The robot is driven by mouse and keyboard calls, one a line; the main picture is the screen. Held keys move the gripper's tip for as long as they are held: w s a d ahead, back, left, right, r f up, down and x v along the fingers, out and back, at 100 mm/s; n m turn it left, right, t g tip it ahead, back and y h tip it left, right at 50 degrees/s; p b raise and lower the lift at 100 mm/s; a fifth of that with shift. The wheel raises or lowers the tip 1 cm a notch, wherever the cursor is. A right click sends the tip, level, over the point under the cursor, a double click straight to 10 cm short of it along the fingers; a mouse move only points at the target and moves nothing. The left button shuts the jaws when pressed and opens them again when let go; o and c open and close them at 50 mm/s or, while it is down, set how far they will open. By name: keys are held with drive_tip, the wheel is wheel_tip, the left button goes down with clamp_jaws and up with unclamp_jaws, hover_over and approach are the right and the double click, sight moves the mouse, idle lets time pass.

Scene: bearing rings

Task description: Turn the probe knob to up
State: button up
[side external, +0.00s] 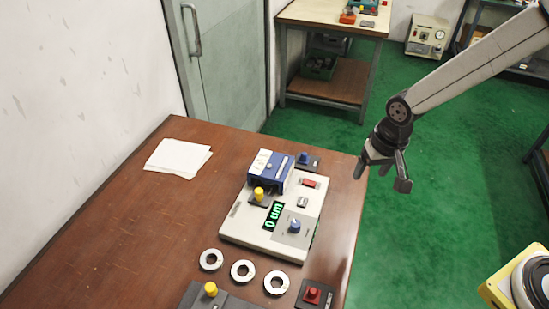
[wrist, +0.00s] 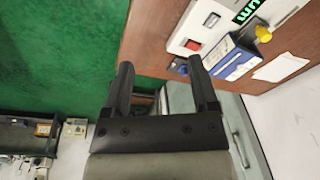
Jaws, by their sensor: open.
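The probe knob, which I take to be the blue knob (side external: 295,226) on a grey plate, sits at the front right of the white measuring unit (side external: 242,231). Its exact pointing is too small to tell. The unit's green display (side external: 273,216) reads 0 um. A blue block (side external: 270,172) and a yellow knob (side external: 259,193) are on the unit's far side. My gripper (side external: 384,180) is open and empty, in the air beyond the table's right edge, apart from the unit. In the wrist view, my gripper (wrist: 163,85) shows two spread fingers with nothing between them.
Three metal rings (side external: 242,270) lie in front of the unit. A red button box (side external: 313,296) is at front right, a dark block with a yellow knob (side external: 211,289) at front. A small blue-button box (side external: 306,160) stands behind. Papers (side external: 178,157) lie at left; the table's left is clear.

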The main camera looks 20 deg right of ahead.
drive_tip(key=w+a+f+m, duration=0.2)
drive_tip(key=w+a+f, duration=0.15)
drive_tip(key=a, duration=0.35)
drive_tip(key=m+g, duration=0.1)
drive_tip(key=m, duration=0.1)
hover_over(296, 223)
wheel_tip(296, 223, down, 5)
drive_tip(key=shift+s+f, duration=0.1)
drive_tip(key=shift+d+f, duration=0.1)
drive_tip(key=shift+f, duration=0.1)
drive_tip(key=shift+f, duration=3.65)
clamp_jaws()
